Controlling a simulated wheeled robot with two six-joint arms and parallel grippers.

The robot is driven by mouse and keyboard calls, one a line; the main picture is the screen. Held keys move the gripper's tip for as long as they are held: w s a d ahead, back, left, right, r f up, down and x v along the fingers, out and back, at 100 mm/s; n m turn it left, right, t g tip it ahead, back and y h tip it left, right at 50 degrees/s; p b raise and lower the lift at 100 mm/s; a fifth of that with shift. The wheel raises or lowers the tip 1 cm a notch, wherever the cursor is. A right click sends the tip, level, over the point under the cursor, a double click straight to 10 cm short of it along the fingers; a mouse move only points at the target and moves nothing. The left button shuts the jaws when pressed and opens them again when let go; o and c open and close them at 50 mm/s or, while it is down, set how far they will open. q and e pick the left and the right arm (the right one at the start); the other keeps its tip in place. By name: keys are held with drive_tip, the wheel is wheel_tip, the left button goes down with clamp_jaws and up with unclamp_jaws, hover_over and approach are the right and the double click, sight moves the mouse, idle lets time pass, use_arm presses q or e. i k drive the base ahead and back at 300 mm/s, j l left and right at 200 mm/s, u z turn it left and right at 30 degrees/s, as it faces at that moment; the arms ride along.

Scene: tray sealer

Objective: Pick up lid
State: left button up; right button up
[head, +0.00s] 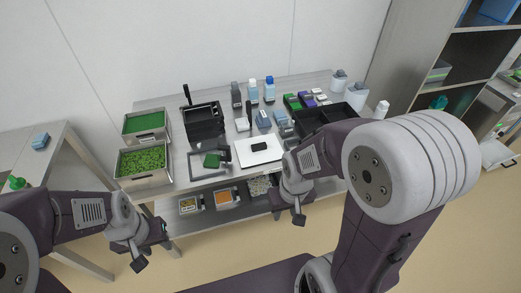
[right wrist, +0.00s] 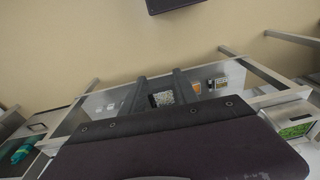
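No object can be made out as the lid for certain. A small dark flat piece (head: 259,147) lies on a white board (head: 243,158) at the middle of the table. A grey square frame (head: 194,172) with a small dark-green piece (head: 212,160) lies left of it. My left gripper (head: 138,264) hangs in front of the table's left end, away from these things; its finger gap cannot be made out. My right gripper (head: 299,219) hangs before the table's front edge. In the right wrist view its two dark fingers (right wrist: 160,74) stand apart with nothing between them.
A black device with an upright handle (head: 203,122) stands behind the frame. Two green-filled trays (head: 145,180) are at the left. Bottles (head: 269,90), small packs and black bins (head: 311,121) crowd the back right. Small containers (head: 223,198) sit on the lower shelf.

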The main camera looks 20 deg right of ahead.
sight(252, 151)
drive_tip(key=i+l+u, duration=0.2)
drive_tip(key=i+l, duration=0.2)
drive_tip(key=i+l+u, duration=0.15)
drive_tip(key=i+l, duration=0.2)
drive_tip(key=i+l+u, duration=0.2)
drive_tip(key=l, duration=0.4)
drive_tip(key=i, duration=0.1)
